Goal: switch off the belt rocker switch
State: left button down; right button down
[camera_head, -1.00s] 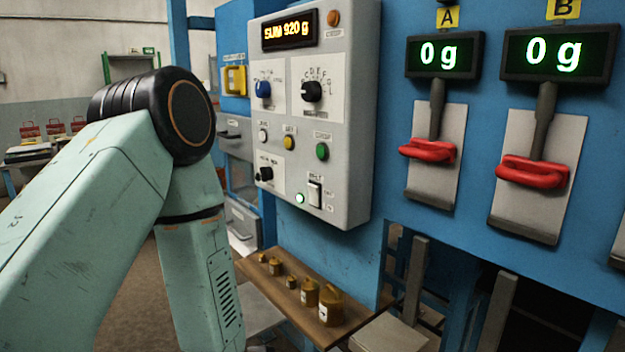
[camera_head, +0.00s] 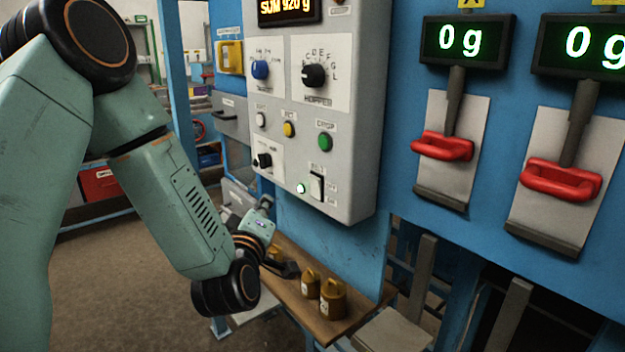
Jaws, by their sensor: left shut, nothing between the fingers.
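Which side of the rocker is pressed is too small to tell. My right gripper is out of view.
Knobs and coloured buttons, including a green button (camera_head: 325,142), sit above the switch. Red handles (camera_head: 442,146) under the scale displays project at right. The space directly before the switch is clear.

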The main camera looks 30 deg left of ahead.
aim_at(315, 187)
pick_arm(q)
jog(key=w+d+r+b, duration=0.1)
jog(key=w+d, duration=0.3)
jog(key=w, duration=0.3)
jog(key=shift+w+r+b, duration=0.15)
jog(key=shift+w+b, duration=0.15)
jog(key=shift+w, duration=0.05)
dwell(0.4)
jog(key=shift+s+a, duration=0.1)
jog(key=shift+a, duration=0.1)
jog(key=shift+d, duration=0.2)
jog(key=shift+a, duration=0.15)
dwell(0.3)
dwell(0.4)
